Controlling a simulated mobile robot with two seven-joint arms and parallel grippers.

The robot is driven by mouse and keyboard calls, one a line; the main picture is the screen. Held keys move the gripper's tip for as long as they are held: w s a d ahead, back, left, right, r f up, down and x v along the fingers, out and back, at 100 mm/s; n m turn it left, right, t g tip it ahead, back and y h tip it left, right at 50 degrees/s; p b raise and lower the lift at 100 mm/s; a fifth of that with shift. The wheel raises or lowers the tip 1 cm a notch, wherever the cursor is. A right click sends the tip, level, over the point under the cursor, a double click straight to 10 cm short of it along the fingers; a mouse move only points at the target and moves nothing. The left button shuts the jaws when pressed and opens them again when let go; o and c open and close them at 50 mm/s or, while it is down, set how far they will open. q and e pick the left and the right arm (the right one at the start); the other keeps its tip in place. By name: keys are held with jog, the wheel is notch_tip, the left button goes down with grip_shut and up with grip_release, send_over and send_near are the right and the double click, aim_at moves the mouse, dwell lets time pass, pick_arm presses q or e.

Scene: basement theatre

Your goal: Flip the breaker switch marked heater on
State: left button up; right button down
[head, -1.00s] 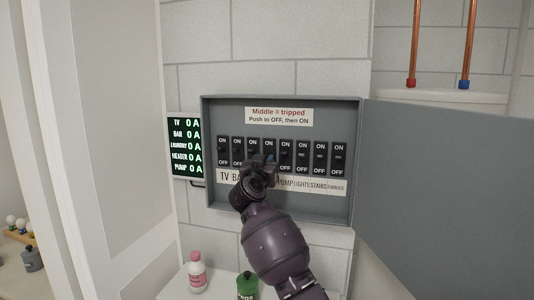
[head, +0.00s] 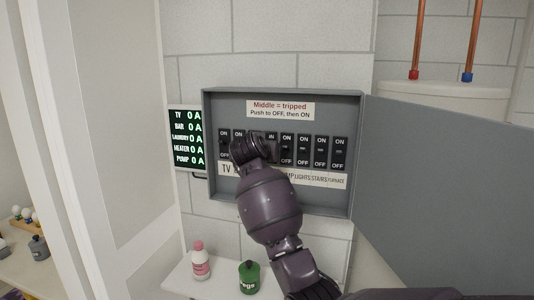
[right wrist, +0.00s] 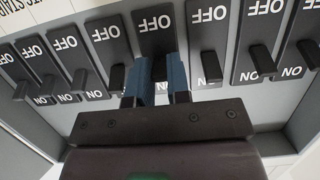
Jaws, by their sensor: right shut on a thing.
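The grey breaker box (head: 356,150) hangs open on the wall with a row of black switches. Its label strip (head: 320,180) is partly hidden by my right arm. My left gripper is out of view.
The box door (head: 445,195) stands open to the right. A lit display (head: 187,137) reads 0 A on every line. A pink-and-white bottle (head: 200,262) and a green container (head: 249,277) stand on a ledge below. Neighbouring switches sit close on both sides.

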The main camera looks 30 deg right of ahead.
jog(key=shift+w+d+r+g+y, duration=0.1)
jog(key=shift+r+g+y, duration=0.2)
jog(key=shift+g+y, duration=0.45)
jog(key=shift+w+d+r+g+y, duration=0.1)
jog(key=shift+r+g+y, duration=0.2)
jog(key=shift+g+y, duration=0.45)
jog(key=c, duration=1.1)
grip_release()
jog(key=shift+a+r, duration=0.1)
jog(key=shift+r, duration=0.05)
jog(key=b+v, duration=0.2)
jog(key=v, duration=0.8)
jog(key=shift+s+a+r, duration=0.1)
jog(key=shift+s+r, duration=0.05)
jog(key=shift+s, duration=0.15)
